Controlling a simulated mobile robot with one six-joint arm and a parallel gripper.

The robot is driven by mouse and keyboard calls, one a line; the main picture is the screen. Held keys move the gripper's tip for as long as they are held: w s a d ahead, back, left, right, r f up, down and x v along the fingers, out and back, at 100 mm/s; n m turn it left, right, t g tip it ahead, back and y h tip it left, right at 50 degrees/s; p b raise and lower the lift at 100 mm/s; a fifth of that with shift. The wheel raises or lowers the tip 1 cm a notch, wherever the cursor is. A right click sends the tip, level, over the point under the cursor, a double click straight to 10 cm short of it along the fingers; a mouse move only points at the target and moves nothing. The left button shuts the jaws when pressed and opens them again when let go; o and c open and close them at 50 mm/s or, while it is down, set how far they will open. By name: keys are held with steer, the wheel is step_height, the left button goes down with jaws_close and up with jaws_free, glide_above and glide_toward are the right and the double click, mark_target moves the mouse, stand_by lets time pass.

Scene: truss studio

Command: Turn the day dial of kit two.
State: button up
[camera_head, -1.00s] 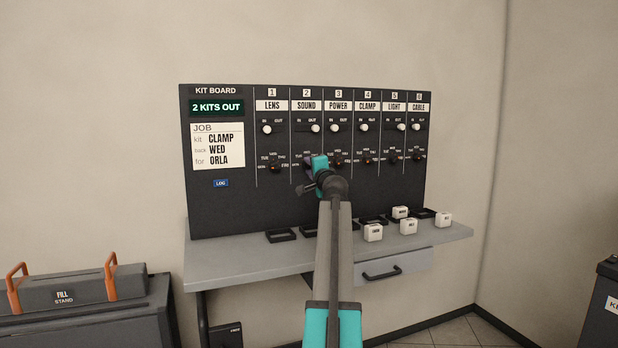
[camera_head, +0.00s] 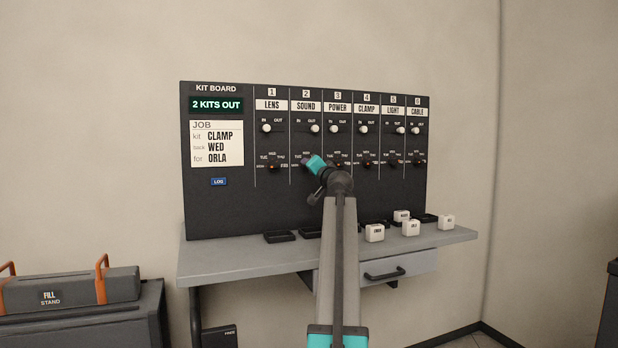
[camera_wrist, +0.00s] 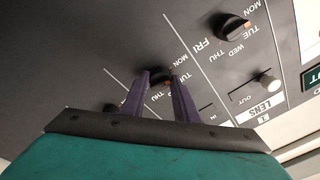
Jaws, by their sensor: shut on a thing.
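The kit board (camera_head: 220,215) stands upright at the back of a shelf. Its column two is labelled SOUND (camera_head: 306,106). The day dial of kit two (camera_wrist: 160,82) is a dark knob with a small orange mark, between my two purple fingers in the wrist view. My gripper (camera_wrist: 161,78) is shut on this dial, one finger on each side. In the head view my gripper (camera_head: 307,162) tilts toward the upper left and hides most of the dial. I cannot tell which day the dial points to.
The LENS day dial (camera_wrist: 235,26) is close beside in the wrist view. The slide knob of kit two (camera_head: 315,129) is just above my gripper. Several white labelled blocks (camera_head: 375,233) and dark trays lie on the grey shelf (camera_head: 215,262).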

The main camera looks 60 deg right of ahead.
steer(key=shift+d+r+n+b, duration=0.1)
steer(key=shift+r+n+b, duration=0.05)
steer(key=shift+n+b, duration=1.15)
steer(key=shift+r, duration=0.1)
steer(key=shift+y, duration=0.3)
steer(key=o, duration=1.1)
steer(key=shift+n, duration=0.3)
steer(key=shift+c, duration=0.2)
steer(key=shift+s+f, duration=0.15)
steer(key=shift+f, duration=0.1)
steer(key=p+v, duration=0.1)
steer(key=v, duration=1.2)
steer(key=shift+s+a+f+p, duration=0.15)
steer(key=shift+s+a+p, duration=0.05)
steer(key=shift+a+p, duration=0.1)
